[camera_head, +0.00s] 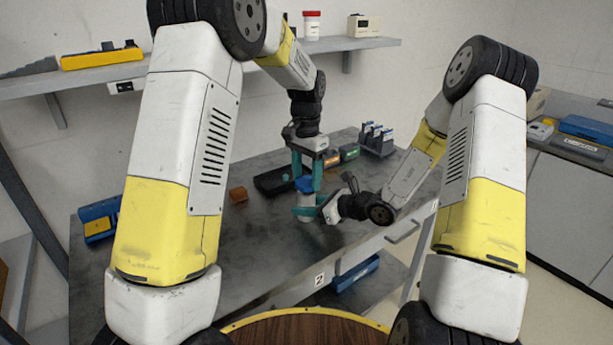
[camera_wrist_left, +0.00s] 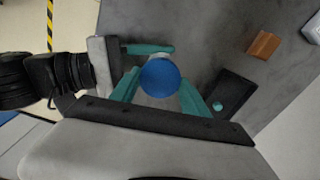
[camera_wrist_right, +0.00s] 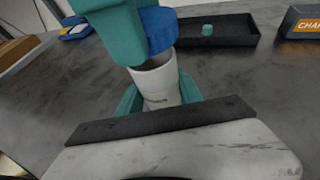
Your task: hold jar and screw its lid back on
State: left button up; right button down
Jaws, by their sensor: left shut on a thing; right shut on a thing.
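The white jar (camera_wrist_right: 157,82) stands upright on the grey table, with my right gripper (camera_wrist_right: 160,98) shut around its body from the side. The jar also shows in the head view (camera_head: 305,202), where my right gripper (camera_head: 308,211) reaches in from the right. My left gripper (camera_head: 306,178) points down from above and is shut on the lid, a finger on either side (camera_wrist_left: 159,88).
A black tray (camera_wrist_right: 235,40) holding a small teal piece (camera_wrist_right: 207,30) lies behind the jar. An orange-brown block (camera_head: 238,194) is left of the tray. A rack of bottles (camera_head: 376,140) stands at the back right. A blue bin (camera_head: 99,220) is at the left edge. The left tabletop is mostly clear.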

aim_at(306, 204)
pick_arm(q)
jog(key=shift+f, duration=0.8)
jog(key=shift+f, duration=0.6)
